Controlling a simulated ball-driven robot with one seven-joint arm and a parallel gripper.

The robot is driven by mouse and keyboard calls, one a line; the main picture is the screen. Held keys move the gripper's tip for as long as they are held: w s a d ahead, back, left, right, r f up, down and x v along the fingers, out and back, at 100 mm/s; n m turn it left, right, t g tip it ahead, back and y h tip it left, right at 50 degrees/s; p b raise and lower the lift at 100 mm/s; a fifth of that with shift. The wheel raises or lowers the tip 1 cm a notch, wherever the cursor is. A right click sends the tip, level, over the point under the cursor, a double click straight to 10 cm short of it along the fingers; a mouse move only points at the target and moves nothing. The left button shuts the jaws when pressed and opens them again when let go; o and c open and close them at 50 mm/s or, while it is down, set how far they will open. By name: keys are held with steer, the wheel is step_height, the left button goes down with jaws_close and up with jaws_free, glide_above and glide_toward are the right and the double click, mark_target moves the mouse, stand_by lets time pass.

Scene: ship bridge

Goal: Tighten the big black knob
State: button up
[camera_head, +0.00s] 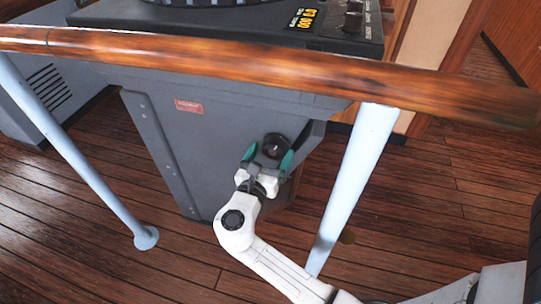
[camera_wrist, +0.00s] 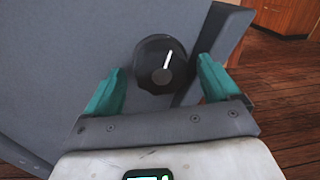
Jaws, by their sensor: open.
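The big black knob (camera_head: 275,145) is on the side panel of the grey console, below the wooden rail. In the wrist view the knob (camera_wrist: 160,64) is round, with a white pointer line aimed up and slightly right. My gripper (camera_head: 268,156) is open, with its two teal fingers pointing at the knob. In the wrist view my gripper (camera_wrist: 160,80) has one finger to the left of the knob and one to the right. Gaps show on both sides, so the fingers do not appear to touch it.
A wooden handrail (camera_head: 260,72) crosses above my arm. Pale blue posts stand to the left (camera_head: 95,180) and right (camera_head: 352,185) of my gripper. The grey console (camera_head: 170,135) carries a small red label (camera_head: 189,107). Wooden floor (camera_head: 440,200) lies open at right.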

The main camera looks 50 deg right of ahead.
steer(key=shift+d, duration=0.15)
steer(key=shift+c, duration=0.3)
steer(key=c, duration=1)
